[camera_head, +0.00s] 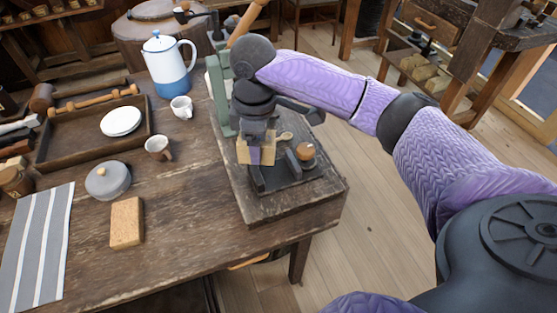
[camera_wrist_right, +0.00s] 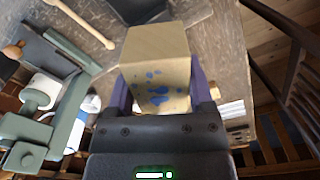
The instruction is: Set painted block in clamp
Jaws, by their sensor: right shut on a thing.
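The painted block (camera_wrist_right: 155,80) is pale wood with blue paint spots on one face. It sits between the purple fingers of my right gripper in the right wrist view. In the head view my right gripper (camera_head: 255,156) points down and is shut on the block (camera_head: 242,153), whose lower end is partly masked by a finger. A dark clamp (camera_head: 285,176) with a round wooden knob lies on the board at the table's right corner, just below and right of the block. Whether the block touches the clamp is unclear. My left gripper is out of view.
A green upright stand (camera_head: 218,95) rises close behind my right gripper. A wooden spoon (camera_head: 285,137) lies near the clamp.

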